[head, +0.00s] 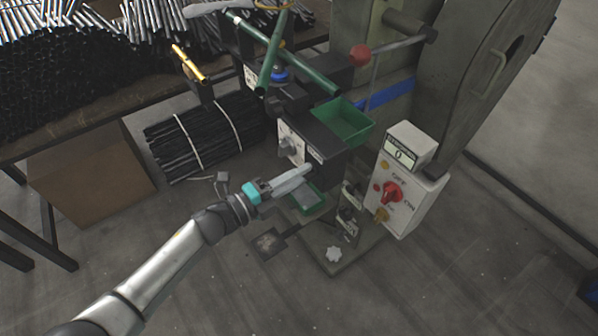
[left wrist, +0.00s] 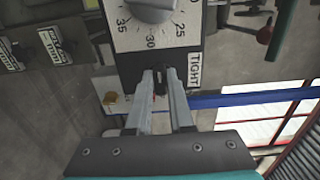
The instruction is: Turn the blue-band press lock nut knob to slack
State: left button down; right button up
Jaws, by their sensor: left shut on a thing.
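The press with the blue band (head: 388,96) stands at centre right; the blue band also shows in the left wrist view (left wrist: 262,98). Its dark head block (head: 325,140) carries a dial (head: 288,143) with a grey pointer knob, also in the left wrist view (left wrist: 152,10). Below the dial, beside a TIGHT label (left wrist: 195,70), is the small dark lock nut knob (left wrist: 160,84). My left gripper (head: 306,171) reaches in from the lower left. In the left wrist view its fingers (left wrist: 160,76) are shut on the lock nut knob, which they partly hide. My right gripper is out of view.
A green tray (head: 350,116) sits above the head block. A white control box (head: 412,208) with a red switch stands to the right. A red-ball lever (head: 360,55) rises behind. Bundled black rods (head: 200,138) lie at left. The floor in front is mostly clear.

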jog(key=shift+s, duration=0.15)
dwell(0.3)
pick_arm(q)
jog(key=c, duration=0.8)
grip_release()
jog(key=p+v, duration=0.2)
jog(key=v, duration=1.3)
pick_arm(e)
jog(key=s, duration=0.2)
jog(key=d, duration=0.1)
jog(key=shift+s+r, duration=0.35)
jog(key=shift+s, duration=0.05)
pick_arm(q)
jog(key=shift+a, duration=0.15)
